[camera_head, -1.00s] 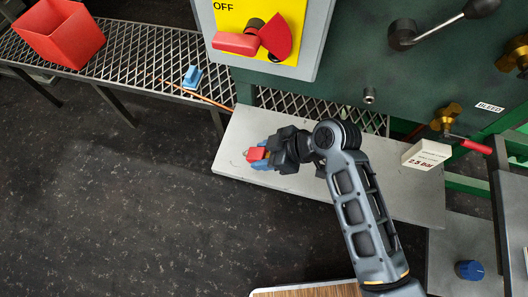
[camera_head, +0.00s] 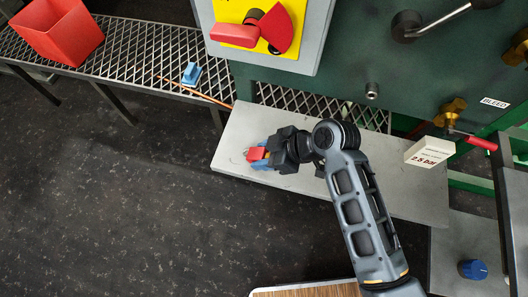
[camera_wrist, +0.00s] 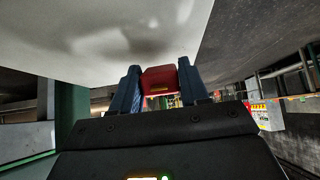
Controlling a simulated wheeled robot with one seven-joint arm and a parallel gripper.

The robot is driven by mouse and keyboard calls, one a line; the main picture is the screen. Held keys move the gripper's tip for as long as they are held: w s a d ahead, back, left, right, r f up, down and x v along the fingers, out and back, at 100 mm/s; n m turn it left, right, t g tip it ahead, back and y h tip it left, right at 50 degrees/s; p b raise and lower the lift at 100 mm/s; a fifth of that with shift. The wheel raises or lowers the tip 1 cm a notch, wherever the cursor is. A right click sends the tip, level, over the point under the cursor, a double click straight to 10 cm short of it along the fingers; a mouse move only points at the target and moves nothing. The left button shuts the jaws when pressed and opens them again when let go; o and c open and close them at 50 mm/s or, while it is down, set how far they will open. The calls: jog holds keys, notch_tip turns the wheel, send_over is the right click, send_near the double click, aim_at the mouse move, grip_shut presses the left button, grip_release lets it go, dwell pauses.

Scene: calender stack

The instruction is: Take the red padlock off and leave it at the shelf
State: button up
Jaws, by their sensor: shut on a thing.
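The red padlock (camera_head: 256,154) is between the blue fingers of my gripper (camera_head: 262,158), at the left part of the pale grey shelf (camera_head: 230,140). In the wrist view the padlock's red body (camera_wrist: 160,80) sits between the two blue fingers (camera_wrist: 160,88), which press on its sides. The pale shelf surface (camera_wrist: 90,35) fills the top of the wrist view, close to the padlock. I cannot tell whether the padlock touches the shelf. Its shackle is only faintly seen on the shelf side.
The grey switch box with yellow plate and red handle (camera_head: 240,34) is above, marked OFF. A red bin (camera_head: 60,35) and a small blue object (camera_head: 191,73) are on the mesh walkway (camera_head: 135,55). A white 2.8 bar block (camera_head: 428,152) stands on the shelf's right.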

jog(key=o, duration=1.5)
jog(key=shift+p+v, duration=2.6)
jog(key=shift+v, duration=0.9)
